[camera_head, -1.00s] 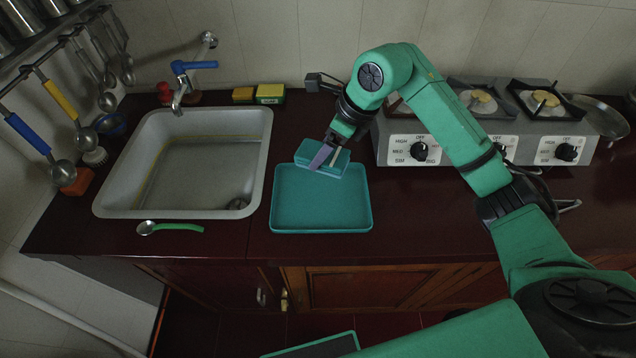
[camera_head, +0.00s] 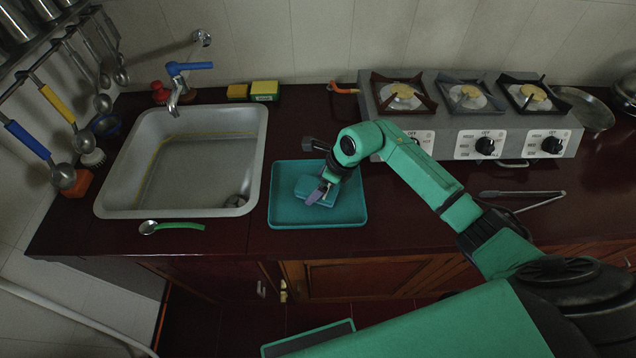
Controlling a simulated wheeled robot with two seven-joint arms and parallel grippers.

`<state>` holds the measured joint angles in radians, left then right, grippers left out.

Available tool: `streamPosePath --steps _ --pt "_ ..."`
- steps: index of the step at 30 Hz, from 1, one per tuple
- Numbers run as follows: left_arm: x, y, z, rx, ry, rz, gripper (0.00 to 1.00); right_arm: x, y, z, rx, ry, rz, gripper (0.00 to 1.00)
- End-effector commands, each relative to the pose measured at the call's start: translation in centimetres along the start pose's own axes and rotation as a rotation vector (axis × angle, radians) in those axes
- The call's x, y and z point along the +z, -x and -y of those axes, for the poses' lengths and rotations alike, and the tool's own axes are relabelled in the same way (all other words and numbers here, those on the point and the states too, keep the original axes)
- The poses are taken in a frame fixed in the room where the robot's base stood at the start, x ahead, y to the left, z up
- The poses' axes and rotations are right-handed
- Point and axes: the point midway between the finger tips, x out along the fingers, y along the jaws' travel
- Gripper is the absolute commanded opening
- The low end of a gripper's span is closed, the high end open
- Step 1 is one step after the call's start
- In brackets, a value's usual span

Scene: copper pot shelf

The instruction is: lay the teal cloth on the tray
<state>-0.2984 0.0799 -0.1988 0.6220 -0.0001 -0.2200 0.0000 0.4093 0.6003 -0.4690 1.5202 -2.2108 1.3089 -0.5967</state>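The teal cloth (camera_head: 304,185), a small folded block, is over the middle of the teal tray (camera_head: 285,215), inside its rim as seen from above. I cannot tell whether its underside touches the tray floor. My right gripper (camera_head: 319,193) points down at the cloth with its purple finger across the cloth's front right part. It appears shut on the cloth; the far finger is mostly hidden. My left gripper is not in view.
A sink (camera_head: 185,165) lies left of the tray, with a green-handled spoon (camera_head: 172,226) in front. A stove (camera_head: 470,115) stands to the right at the back. Tongs (camera_head: 522,194) lie before it. Two sponges (camera_head: 264,91) sit behind the sink.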

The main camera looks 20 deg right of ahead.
Motion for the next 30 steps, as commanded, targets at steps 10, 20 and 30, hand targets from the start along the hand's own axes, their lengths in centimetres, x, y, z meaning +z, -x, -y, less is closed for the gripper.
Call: streamPosePath --steps 10,20,30 --pt "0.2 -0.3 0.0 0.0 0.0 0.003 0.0 0.0 1.7 0.2 -0.004 0.002 0.001 1.0" --pt "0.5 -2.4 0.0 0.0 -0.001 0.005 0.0 0.0 10.1 0.1 -0.004 0.002 0.0 1.0" --pt "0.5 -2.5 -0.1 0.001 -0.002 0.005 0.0 0.1 12.3 0.0 0.001 0.0 0.0 1.0"
